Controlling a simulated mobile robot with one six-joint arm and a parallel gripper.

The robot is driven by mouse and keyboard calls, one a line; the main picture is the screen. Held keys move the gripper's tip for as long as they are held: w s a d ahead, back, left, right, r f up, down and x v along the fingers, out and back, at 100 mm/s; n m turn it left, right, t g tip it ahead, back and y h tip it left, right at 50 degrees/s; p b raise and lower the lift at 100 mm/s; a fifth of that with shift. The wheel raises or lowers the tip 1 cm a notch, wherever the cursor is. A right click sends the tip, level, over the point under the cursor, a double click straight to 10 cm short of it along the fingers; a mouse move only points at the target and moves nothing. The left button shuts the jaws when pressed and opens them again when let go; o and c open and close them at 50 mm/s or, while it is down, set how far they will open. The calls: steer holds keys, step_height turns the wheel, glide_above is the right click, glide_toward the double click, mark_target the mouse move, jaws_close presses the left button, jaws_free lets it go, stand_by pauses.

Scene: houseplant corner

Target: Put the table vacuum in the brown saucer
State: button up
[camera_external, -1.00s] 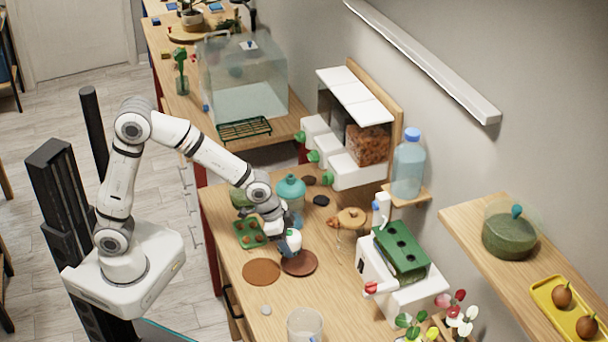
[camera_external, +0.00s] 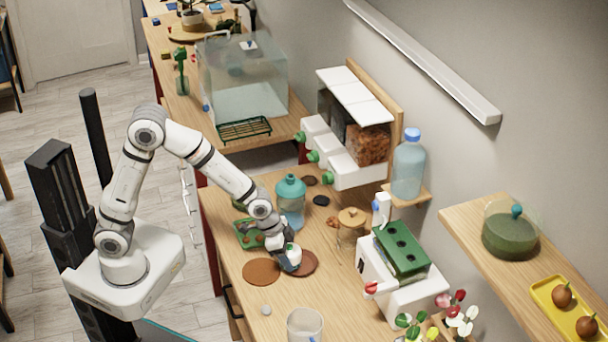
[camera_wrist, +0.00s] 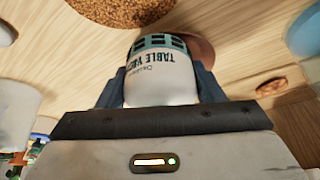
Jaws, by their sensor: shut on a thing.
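The table vacuum (camera_wrist: 160,75), a white rounded body with a dark teal slotted band and "TABLE VAC" lettering, is between the fingers of my gripper (camera_wrist: 160,92). In the external view my gripper (camera_external: 289,262) is shut on it, and its white body (camera_external: 293,251) shows. The brown saucer (camera_external: 309,264), a dark reddish-brown disc, lies on the table behind and partly hidden by the gripper and vacuum. In the wrist view the saucer's edge (camera_wrist: 205,50) shows beyond the vacuum. The vacuum overlaps the saucer's left part; I cannot tell whether they touch.
A cork-like round mat (camera_external: 261,272) lies left of the saucer. A green tray (camera_external: 248,234) and a teal-topped bottle (camera_external: 291,200) stand behind the gripper. A jar with a wooden lid (camera_external: 351,222) stands to the right. A small grey disc (camera_external: 266,310) lies in front.

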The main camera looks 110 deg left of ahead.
steer(key=shift+f, duration=0.2)
steer(key=o, duration=1.1)
steer(key=shift+r, duration=0.1)
steer(key=shift+r+p, duration=0.6)
steer(key=shift+r, duration=0.3)
steer(key=v, duration=1.1)
steer(key=shift+s, duration=0.25)
steer(key=s+d+r+m+g+h, duration=0.1)
steer(key=s+d+r+m, duration=0.1)
steer(key=s+d, duration=1.5)
steer(key=d+m, duration=0.1)
steer(key=d, duration=0.3)
steer(key=shift+s+r+m, duration=0.2)
steer(key=shift+s+m, duration=0.1)
steer(key=shift+s, duration=0.05)
